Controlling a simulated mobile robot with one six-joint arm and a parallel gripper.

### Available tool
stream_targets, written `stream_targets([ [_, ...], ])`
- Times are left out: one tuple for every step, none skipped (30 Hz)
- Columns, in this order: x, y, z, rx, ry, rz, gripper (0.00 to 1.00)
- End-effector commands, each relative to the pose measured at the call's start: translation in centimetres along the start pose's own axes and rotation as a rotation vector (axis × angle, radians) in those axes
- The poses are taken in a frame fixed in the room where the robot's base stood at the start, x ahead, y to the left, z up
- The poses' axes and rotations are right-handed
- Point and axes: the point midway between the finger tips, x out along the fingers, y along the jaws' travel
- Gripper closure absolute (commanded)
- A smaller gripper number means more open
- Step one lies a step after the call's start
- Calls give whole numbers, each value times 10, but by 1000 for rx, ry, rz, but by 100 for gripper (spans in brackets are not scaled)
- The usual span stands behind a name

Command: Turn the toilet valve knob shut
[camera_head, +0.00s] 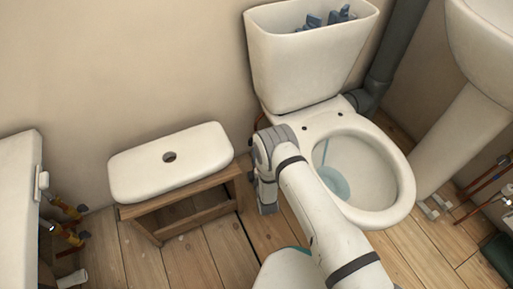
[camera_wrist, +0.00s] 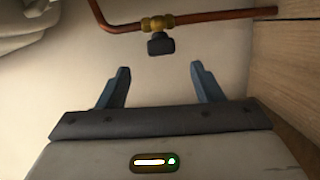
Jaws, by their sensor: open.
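The toilet valve shows in the wrist view as a brass body (camera_wrist: 157,23) on a copper pipe (camera_wrist: 215,16), with a small dark knob (camera_wrist: 160,44) on it. My gripper (camera_wrist: 160,75) is open and empty, its two blue-grey fingers spread apart. The knob lies ahead of the fingers, roughly centred between them, and is not between the jaws. In the head view my arm reaches down beside the toilet (camera_head: 310,60), on its left side. The fingers and the valve are hidden there.
The toilet bowl (camera_head: 392,150) is right beside my arm. The cistern lid (camera_head: 170,160) lies on a wooden stool (camera_head: 190,190) to the left. A basin pedestal (camera_head: 462,140) stands at the right. A wooden surface (camera_wrist: 285,65) borders the wrist view's right side.

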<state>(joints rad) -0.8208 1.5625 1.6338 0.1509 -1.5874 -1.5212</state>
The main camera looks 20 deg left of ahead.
Motion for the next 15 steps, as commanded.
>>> stream_targets([
  [-4, -4, 0, -18, -2, 15, 40],
  [-6, -6, 0, -28, -3, 24, 40],
  [-6, -6, 0, -36, -5, 32, 40],
  [-4, -7, 0, -40, -6, 37, 40],
  [-2, -7, 0, -42, -7, 41, 40],
  [2, -8, 0, -43, -7, 43, 40],
  [6, -8, -1, -43, -6, 43, 40],
  [10, -8, -1, -43, -6, 44, 40],
  [17, -8, -1, -43, -5, 43, 40],
  [22, -8, -1, -43, -5, 44, 40],
  [27, -8, -1, -43, -5, 43, 40],
  [34, -8, -1, -42, -5, 43, 40],
  [39, -8, -1, -42, -5, 43, 40],
  [43, -7, -1, -42, -5, 43, 40],
  [49, -7, -1, -42, -5, 42, 40],
])
